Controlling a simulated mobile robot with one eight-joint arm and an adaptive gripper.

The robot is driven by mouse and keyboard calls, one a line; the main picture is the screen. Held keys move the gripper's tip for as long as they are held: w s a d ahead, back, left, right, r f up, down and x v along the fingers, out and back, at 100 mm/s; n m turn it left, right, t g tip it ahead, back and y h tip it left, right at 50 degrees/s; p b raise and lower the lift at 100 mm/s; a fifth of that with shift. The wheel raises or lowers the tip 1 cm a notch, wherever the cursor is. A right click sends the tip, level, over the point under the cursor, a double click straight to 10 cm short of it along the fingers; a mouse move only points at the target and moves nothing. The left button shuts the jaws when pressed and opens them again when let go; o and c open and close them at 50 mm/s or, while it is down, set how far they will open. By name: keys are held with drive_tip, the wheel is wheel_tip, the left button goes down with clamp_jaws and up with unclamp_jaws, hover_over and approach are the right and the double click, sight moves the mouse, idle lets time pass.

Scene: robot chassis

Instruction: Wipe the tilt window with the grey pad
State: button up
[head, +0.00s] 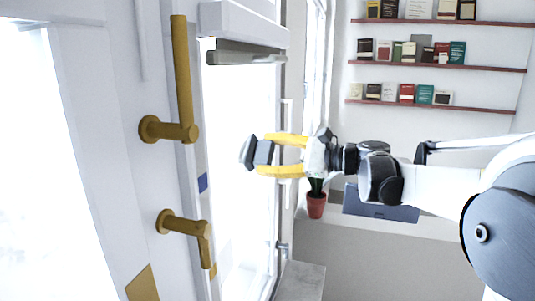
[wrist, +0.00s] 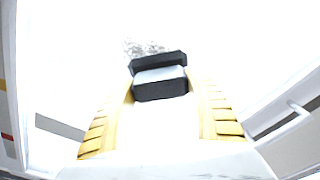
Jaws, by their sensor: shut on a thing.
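My gripper (head: 270,155) has two yellow fingers and is shut on the grey pad (head: 248,151), holding it level in front of a bright window pane (head: 238,110). In the wrist view the pad (wrist: 160,90) sits between the yellow fingertips as a dark block with a paler band across its middle. Beyond it the wrist view is mostly washed-out white. White window frames with brass handles (head: 183,80) stand on the left in the head view. I cannot tell whether the pad touches the glass, or which pane is the tilt window.
A lower brass handle (head: 186,224) juts from the frame. A potted plant in a red pot (head: 316,205) stands on a pale ledge below my arm, near a dark blue-grey case (head: 380,205). Shelves of books (head: 437,64) hang on the back wall.

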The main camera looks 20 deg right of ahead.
drive_tip(key=shift+s+a+p, duration=0.1)
drive_tip(key=shift+s+a, duration=0.65)
drive_tip(key=shift+s, duration=0.3)
drive_tip(key=shift+s+a+p, duration=0.1)
drive_tip(key=shift+s+a, duration=0.7)
drive_tip(key=shift+s, duration=0.25)
drive_tip(key=shift+s+a+p, duration=0.1)
drive_tip(key=shift+s+a, duration=0.65)
drive_tip(key=shift+s, duration=0.3)
drive_tip(key=shift+r+p, duration=0.55)
drive_tip(key=shift+r, duration=0.3)
drive_tip(key=shift+w+d+f+b, duration=0.1)
drive_tip(key=shift+w+d+b, duration=0.1)
drive_tip(key=shift+w+d, duration=0.4)
drive_tip(key=shift+w+d+f+b, duration=0.1)
drive_tip(key=shift+w+d+b, duration=0.2)
drive_tip(key=shift+w, duration=0.4)
drive_tip(key=shift+w+d+r+b, duration=0.1)
drive_tip(key=shift+w+d+b, duration=0.05)
drive_tip(key=shift+w+d, duration=0.9)
drive_tip(key=shift+w+d+f+b, duration=0.1)
drive_tip(key=shift+w+d, duration=0.65)
drive_tip(key=shift+w, duration=0.65)
drive_tip(key=shift+w+d+r+b, duration=0.1)
drive_tip(key=shift+w+d+b, duration=0.05)
drive_tip(key=shift+w+d, duration=0.9)
drive_tip(key=shift+w+a, duration=0.1)
drive_tip(key=shift+a, duration=0.1)
